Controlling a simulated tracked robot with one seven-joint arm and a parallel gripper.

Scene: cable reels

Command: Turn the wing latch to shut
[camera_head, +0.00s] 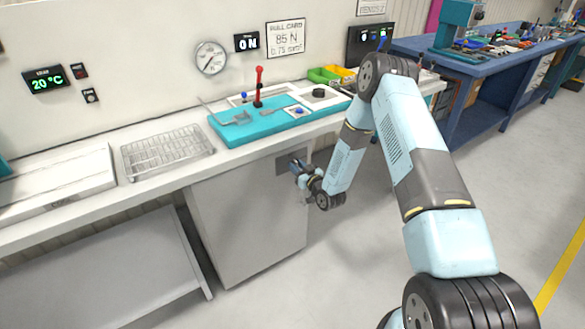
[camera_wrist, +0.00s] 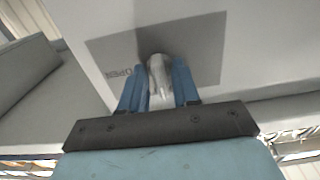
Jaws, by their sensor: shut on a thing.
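The wing latch (camera_wrist: 159,79) is a pale metal piece on a dark grey plate (camera_wrist: 205,50) on the front of a white cabinet. In the wrist view the printed word OPEN (camera_wrist: 119,73) lies to its left. My gripper (camera_wrist: 158,70) has one blue finger on each side of the latch and is shut on it. In the head view my gripper (camera_head: 297,167) is at the plate (camera_head: 283,164), high on the right of the cabinet door (camera_head: 250,220). The latch is too small and covered to make out there.
The white counter (camera_head: 95,203) overhangs just above my gripper. On it are a wire rack (camera_head: 166,151) and a teal tray (camera_head: 235,131) with a red-handled lever (camera_head: 258,85). A blue workbench (camera_head: 470,75) stands at the back right. The floor before the cabinet is clear.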

